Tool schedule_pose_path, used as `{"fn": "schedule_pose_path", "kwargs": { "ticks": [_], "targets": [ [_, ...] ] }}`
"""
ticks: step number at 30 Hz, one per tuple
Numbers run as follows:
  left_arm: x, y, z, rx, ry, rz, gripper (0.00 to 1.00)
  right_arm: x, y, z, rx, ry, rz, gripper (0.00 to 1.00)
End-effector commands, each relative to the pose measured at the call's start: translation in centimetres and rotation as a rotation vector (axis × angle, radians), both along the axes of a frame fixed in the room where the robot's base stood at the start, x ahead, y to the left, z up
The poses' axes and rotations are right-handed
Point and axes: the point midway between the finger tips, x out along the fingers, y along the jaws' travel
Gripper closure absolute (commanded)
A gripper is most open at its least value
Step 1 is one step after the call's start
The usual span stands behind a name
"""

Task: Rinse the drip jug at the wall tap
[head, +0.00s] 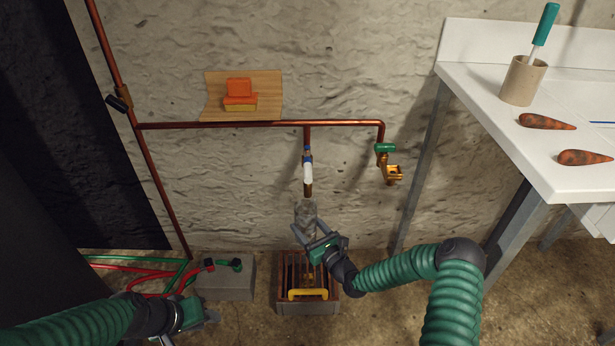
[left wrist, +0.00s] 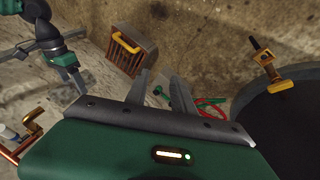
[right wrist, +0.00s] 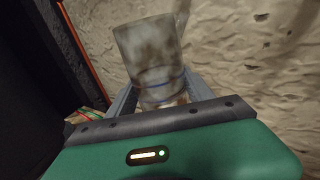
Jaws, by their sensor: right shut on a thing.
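The drip jug (head: 306,212) is a clear cylinder under the white-bodied wall tap (head: 308,173), its top just below the spout. My right gripper (head: 308,236) is shut on it. The right wrist view shows the jug (right wrist: 150,58) between the fingers, with brownish smears and a thin blue ring. I cannot tell whether water runs. My left gripper (head: 193,328) is low at the left, away from the jug; its fingers stand apart and empty in the left wrist view (left wrist: 160,84).
A slatted crate (head: 309,309) with a yellow handle stands beneath the jug. A grey block (head: 224,285) with hoses is left of it. A second tap (head: 386,162) with a green handle hangs right. A white table (head: 465,95) stands at right; a wooden shelf (head: 268,90) is above the pipe.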

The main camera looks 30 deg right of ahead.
Motion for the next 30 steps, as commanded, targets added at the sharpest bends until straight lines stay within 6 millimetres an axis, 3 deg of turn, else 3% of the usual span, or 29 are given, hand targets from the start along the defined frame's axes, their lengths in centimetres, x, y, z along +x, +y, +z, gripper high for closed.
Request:
{"fn": "schedule_pose_path", "kwargs": {
  "ticks": [1, 5, 9, 12, 15, 19, 25, 30],
  "targets": [
    [0.9, -3.0, 0.1, -0.065, 0.007, -0.018, 0.7, 0.0, 0.0, 0.1, 0.0, -0.001, 0.0, 1.0],
    [3.0, -11.1, 1.8, -0.267, 0.021, -0.052, 0.7, 0.0, 0.0, 0.1, -0.001, -0.001, 0.0, 1.0],
    [5.5, -19.1, 5.5, -0.523, 0.041, -0.047, 0.7, 0.0, 0.0, 0.1, -0.001, -0.001, 0.0, 1.0],
    [7.9, -23.3, 9.2, -0.722, 0.056, -0.01, 0.7, 0.0, 0.0, 0.1, -0.001, -0.002, 0.0, 1.0],
    [10.5, -25.6, 12.6, -0.891, 0.067, 0.043, 0.7, 0.0, 0.0, 0.1, -0.001, -0.002, 0.0, 1.0],
    [13.0, -26.3, 15.3, -1.021, 0.072, 0.099, 0.7, 0.0, 0.0, 0.1, -0.001, -0.002, 0.0, 1.0],
    [14.1, -27.9, 15.8, -1.057, 0.074, 0.115, 0.7, 0.0, 0.0, 0.1, -0.001, -0.002, 0.0, 1.0],
    [14.8, -31.7, 15.2, -1.055, 0.073, 0.111, 0.7, 0.0, 0.0, 0.1, -0.001, -0.002, 0.0, 1.0]
  ]
}}
